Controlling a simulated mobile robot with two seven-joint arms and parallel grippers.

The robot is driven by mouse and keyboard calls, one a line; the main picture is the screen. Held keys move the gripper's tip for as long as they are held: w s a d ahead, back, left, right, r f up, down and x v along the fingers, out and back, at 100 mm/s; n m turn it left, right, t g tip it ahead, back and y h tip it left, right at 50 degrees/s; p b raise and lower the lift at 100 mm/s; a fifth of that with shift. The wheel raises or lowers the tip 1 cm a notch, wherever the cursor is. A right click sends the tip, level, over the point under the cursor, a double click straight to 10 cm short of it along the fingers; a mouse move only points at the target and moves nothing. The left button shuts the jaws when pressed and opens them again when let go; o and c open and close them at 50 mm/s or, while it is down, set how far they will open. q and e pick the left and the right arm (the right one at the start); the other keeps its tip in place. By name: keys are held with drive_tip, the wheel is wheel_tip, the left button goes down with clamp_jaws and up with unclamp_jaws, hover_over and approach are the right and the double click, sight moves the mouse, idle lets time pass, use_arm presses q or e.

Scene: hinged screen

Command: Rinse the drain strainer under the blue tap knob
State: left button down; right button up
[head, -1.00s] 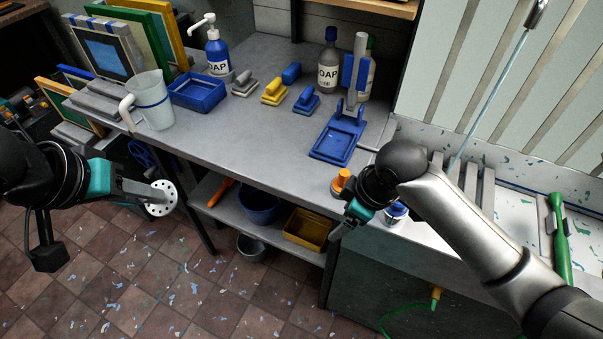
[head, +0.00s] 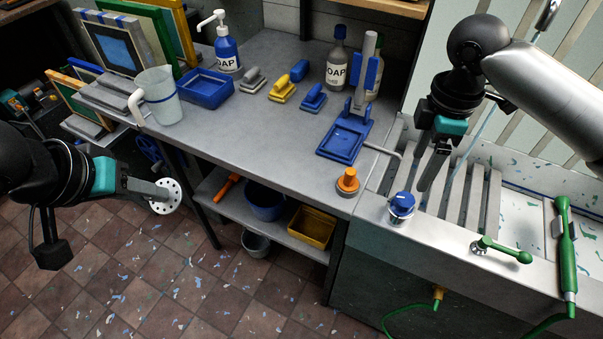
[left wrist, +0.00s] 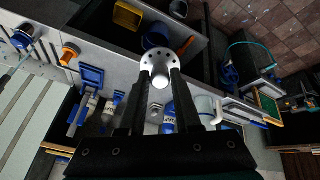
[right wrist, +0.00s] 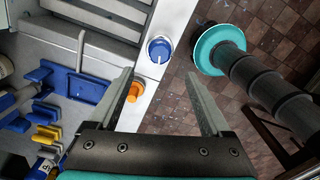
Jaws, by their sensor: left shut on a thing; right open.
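The drain strainer (head: 166,196) is a pale disc with small holes. My left gripper (head: 150,190) is shut on it and holds it over the floor, left of the bench; it also shows in the left wrist view (left wrist: 160,62). The blue tap knob (head: 402,205) is on the sink's front ledge, and in the right wrist view (right wrist: 160,50). An orange knob (head: 347,182) stands to its left. My right gripper (head: 430,170) is open and empty, pointing down above the sink, behind and right of the blue knob.
A green lever (head: 500,249) is on the sink ledge to the right. A thin bent spout (head: 382,150) reaches toward the slatted sink (head: 455,200). A pitcher (head: 160,95), soap bottles and a blue stand (head: 345,138) are on the bench.

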sight(406, 198)
use_arm(q)
drive_tip(key=shift+f+b, duration=0.85)
drive_tip(key=shift+f, duration=0.1)
use_arm(e)
wheel_tip(406, 198, down, 10)
drive_tip(key=shift+f, duration=0.1)
clamp_jaws()
use_arm(q)
drive_tip(key=shift+r+p, duration=0.5)
wheel_tip(406, 198, up, 7)
drive_tip(key=p, duration=0.6)
drive_tip(key=shift+f+p, duration=0.15)
drive_tip(key=shift+p, duration=0.2)
use_arm(e)
drive_tip(key=m, duration=0.3)
drive_tip(key=shift+r, duration=0.25)
use_arm(q)
drive_tip(key=shift+r+p, duration=0.45)
use_arm(e)
drive_tip(key=shift+f+m, duration=0.1)
drive_tip(key=shift+m, duration=0.2)
use_arm(q)
drive_tip(key=shift+f, duration=0.2)
use_arm(e)
drive_tip(key=shift+f, duration=0.1)
unclamp_jaws()
